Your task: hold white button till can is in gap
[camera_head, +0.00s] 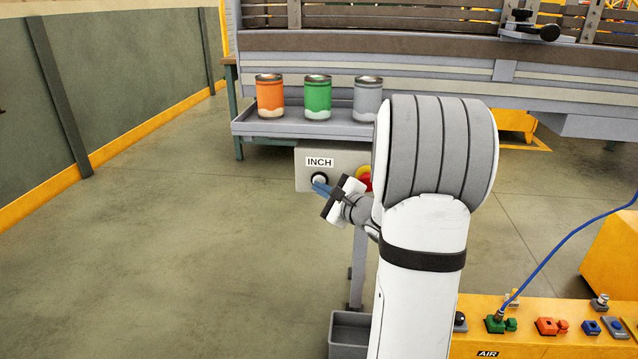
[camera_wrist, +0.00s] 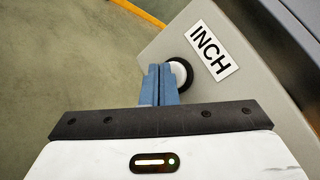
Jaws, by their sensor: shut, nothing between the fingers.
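The white button (camera_wrist: 180,74) sits in a black ring on a grey box (camera_wrist: 150,42) with an INCH label. In the head view the button (camera_head: 319,178) shows just above my fingertips. My gripper (camera_head: 318,186) is shut, with its blue fingers together and empty. In the wrist view the gripper's tips (camera_wrist: 160,70) overlap the left part of the button. I cannot tell whether they press it. An orange can (camera_head: 270,98), a green can (camera_head: 318,98) and a grey can (camera_head: 367,97) stand in a row on a grey tray (camera_head: 255,130). I cannot make out the gap.
A red button with a yellow surround (camera_head: 364,178) is right of the INCH label, partly behind my gripper. A long grey machine (camera_head: 400,60) spans the back. A yellow AIR panel (camera_head: 540,335) with a blue hose (camera_head: 570,243) is at lower right. Floor at left is clear.

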